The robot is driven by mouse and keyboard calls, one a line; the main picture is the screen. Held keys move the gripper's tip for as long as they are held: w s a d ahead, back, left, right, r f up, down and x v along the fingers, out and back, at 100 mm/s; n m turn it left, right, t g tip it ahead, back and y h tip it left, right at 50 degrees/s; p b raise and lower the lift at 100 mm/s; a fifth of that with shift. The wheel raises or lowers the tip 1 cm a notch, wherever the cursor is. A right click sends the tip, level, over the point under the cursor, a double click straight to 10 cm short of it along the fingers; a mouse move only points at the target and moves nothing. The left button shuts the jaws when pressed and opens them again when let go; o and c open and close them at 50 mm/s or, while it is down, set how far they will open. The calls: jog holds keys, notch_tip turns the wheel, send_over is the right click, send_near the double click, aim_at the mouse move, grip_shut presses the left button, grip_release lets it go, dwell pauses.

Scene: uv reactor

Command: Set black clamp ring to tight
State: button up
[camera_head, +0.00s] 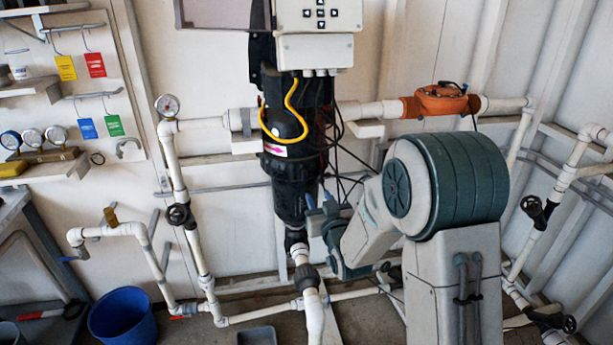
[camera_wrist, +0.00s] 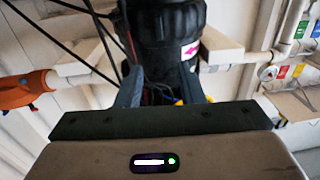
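The black clamp ring (camera_head: 290,166) circles the black reactor vessel, just below a pink arrow label (camera_head: 276,149). In the wrist view the ring (camera_wrist: 165,22) is the thick ribbed band at the top, cut by the frame edge, with the arrow label (camera_wrist: 190,50) beneath it. My gripper (camera_head: 318,198) is at the vessel's right side, a little lower than the ring. In the wrist view its two fingers (camera_wrist: 160,88) stand apart with nothing seen held between them. They appear apart from the ring. The ring's tight mark is not readable.
A yellow cable (camera_head: 290,100) and loose black cables (camera_head: 345,145) hang by the vessel. White pipes run both sides, with an orange valve (camera_head: 437,101) at right. A control box (camera_head: 318,50) is above. A blue bucket (camera_head: 122,316) stands at lower left.

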aim_at(305, 172)
jog(key=p+x, duration=0.2)
jog(key=x, duration=1)
jog(key=shift+w+a, duration=0.15)
jog(key=shift+w, duration=0.2)
jog(key=shift+f, duration=0.1)
grip_shut()
